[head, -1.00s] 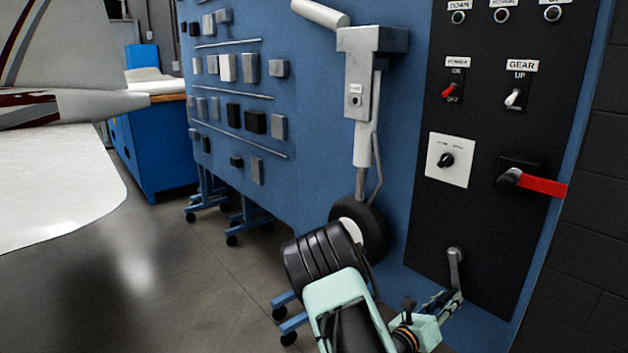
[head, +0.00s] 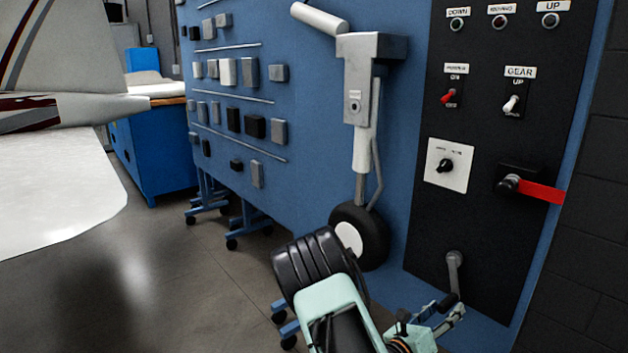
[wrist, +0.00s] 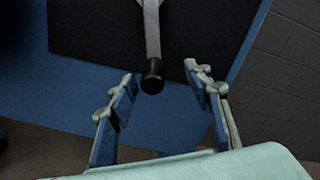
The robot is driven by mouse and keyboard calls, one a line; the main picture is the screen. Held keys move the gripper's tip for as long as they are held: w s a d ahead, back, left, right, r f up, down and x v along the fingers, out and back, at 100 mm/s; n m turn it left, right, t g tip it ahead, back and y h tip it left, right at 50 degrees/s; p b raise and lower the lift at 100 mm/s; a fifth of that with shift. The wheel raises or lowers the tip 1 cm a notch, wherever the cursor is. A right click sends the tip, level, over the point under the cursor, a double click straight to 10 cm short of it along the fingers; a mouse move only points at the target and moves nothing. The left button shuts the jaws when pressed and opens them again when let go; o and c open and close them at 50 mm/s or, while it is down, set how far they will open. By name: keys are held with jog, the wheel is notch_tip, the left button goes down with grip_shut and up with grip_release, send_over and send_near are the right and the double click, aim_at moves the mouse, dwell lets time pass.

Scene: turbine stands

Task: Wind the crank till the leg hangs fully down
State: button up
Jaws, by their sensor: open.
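The crank (head: 454,272) is a grey arm low on the black panel, pointing down, with a dark knob (head: 449,301) at its lower end. In the wrist view the crank (wrist: 152,35) comes down from the top and its black knob (wrist: 152,80) sits between the tips of my fingers, with clear gaps on both sides. My gripper (head: 446,310) is open around the knob and does not visibly touch it; it also shows in the wrist view (wrist: 162,85). The landing gear leg (head: 361,150) hangs about straight down on the blue board, its black wheel (head: 372,238) at the bottom.
The black panel (head: 480,215) carries a red handle (head: 541,189), a GEAR switch (head: 511,105), a red power switch (head: 448,97) and a white dial plate (head: 446,165). A dark block wall (head: 595,230) stands at the right. Open floor (head: 150,280) lies to the left.

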jog(key=shift+p+v, duration=0.5)
jog(key=shift+v, duration=1.8)
